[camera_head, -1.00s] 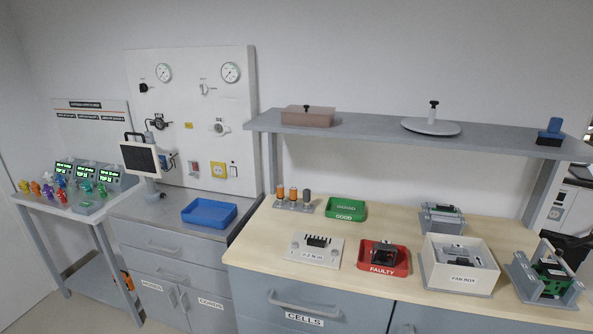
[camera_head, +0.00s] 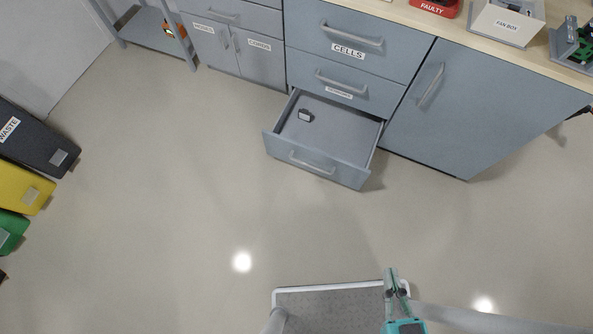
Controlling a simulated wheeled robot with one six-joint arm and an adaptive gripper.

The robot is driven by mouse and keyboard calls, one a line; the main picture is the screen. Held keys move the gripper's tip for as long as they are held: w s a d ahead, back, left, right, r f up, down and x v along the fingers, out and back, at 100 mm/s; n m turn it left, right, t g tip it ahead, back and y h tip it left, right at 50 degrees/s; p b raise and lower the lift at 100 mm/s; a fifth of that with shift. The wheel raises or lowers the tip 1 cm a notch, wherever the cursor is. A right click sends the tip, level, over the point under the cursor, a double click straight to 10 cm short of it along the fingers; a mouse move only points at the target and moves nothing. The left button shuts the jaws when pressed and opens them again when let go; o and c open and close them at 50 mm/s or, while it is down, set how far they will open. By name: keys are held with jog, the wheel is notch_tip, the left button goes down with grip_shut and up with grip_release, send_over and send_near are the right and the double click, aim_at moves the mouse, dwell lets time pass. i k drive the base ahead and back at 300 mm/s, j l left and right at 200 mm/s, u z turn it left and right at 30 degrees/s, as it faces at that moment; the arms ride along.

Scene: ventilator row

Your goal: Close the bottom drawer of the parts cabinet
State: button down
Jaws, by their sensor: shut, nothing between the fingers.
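The bottom drawer (camera_head: 312,164) of the grey-blue parts cabinet (camera_head: 415,65) is pulled well out over the floor. Its front has a pale bar handle (camera_head: 312,163), and a small dark and white part (camera_head: 305,116) lies inside it. The two drawers above it, the upper one labelled CELLS (camera_head: 348,51), are shut. My gripper (camera_head: 391,270) is at the bottom of the view, right of centre, pointing toward the cabinet. It is shut and empty, and well apart from the drawer front.
The cabinet door (camera_head: 432,95) right of the drawer is shut. Black, yellow (camera_head: 22,187) and green bins stand at the left edge. The floor (camera_head: 210,190) between my base and the drawer is clear. A red FAULTY tray (camera_head: 436,7) and a fan box (camera_head: 506,22) stand on the worktop.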

aim_at(339, 143)
jog(key=k+u, duration=0.1)
jog(key=i+u, duration=0.1)
jog(key=i, duration=0.4)
jog(key=i+l+u, duration=0.1)
jog(key=i, duration=0.35)
